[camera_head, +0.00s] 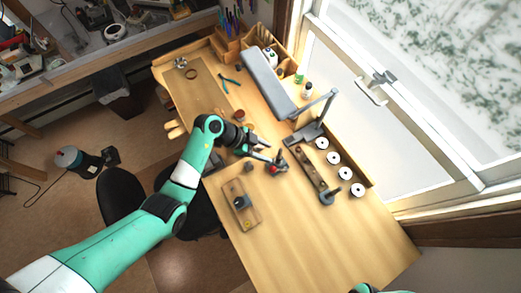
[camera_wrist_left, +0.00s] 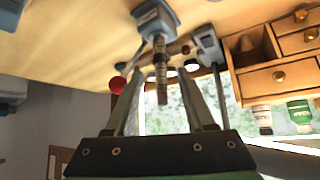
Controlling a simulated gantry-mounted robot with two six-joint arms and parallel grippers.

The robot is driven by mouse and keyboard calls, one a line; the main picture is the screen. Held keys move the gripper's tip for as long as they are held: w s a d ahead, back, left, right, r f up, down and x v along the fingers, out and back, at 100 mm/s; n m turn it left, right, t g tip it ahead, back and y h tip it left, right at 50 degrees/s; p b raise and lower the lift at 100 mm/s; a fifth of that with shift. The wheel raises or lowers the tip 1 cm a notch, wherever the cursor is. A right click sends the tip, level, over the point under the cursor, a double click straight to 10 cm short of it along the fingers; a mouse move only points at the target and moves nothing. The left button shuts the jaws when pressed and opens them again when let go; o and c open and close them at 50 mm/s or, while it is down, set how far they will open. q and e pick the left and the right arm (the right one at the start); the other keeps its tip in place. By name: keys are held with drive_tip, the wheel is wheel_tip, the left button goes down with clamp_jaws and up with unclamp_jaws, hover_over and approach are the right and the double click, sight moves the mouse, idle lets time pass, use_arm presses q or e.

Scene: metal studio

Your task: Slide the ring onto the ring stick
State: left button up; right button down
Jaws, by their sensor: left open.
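My left gripper (camera_head: 268,149) is open above the middle of the workbench, reaching in from the left. In the left wrist view its two fingers (camera_wrist_left: 160,76) stand apart. A dark, banded stick (camera_wrist_left: 161,78) shows between them, fixed to a grey block (camera_wrist_left: 156,17); it looks like the ring stick. I cannot tell how far the stick is from the fingers. A red ball (camera_wrist_left: 117,85) shows beside the left finger. My right gripper is out of view; only a bit of my right arm shows at the bottom edge.
A grey lamp (camera_head: 268,82) stands near the window. A wooden rack (camera_head: 310,165) and several white discs (camera_head: 333,158) line the right side. A small wooden tray (camera_head: 236,213) lies in front. The near right of the bench (camera_head: 330,240) is clear.

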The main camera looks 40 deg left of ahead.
sight(277, 156)
use_arm(q)
drive_tip(key=b+x, duration=0.1)
drive_tip(key=x, duration=0.1)
drive_tip(key=shift+d+f+b, duration=0.15)
drive_tip(key=shift+f+b, duration=0.1)
drive_tip(key=shift+b, duration=0.1)
drive_tip(key=shift+b+x, duration=0.3)
drive_tip(key=shift+x, duration=1.1)
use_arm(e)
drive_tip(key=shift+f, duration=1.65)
use_arm(q)
drive_tip(key=shift+w+r, duration=0.1)
drive_tip(key=shift+w, duration=0.05)
clamp_jaws()
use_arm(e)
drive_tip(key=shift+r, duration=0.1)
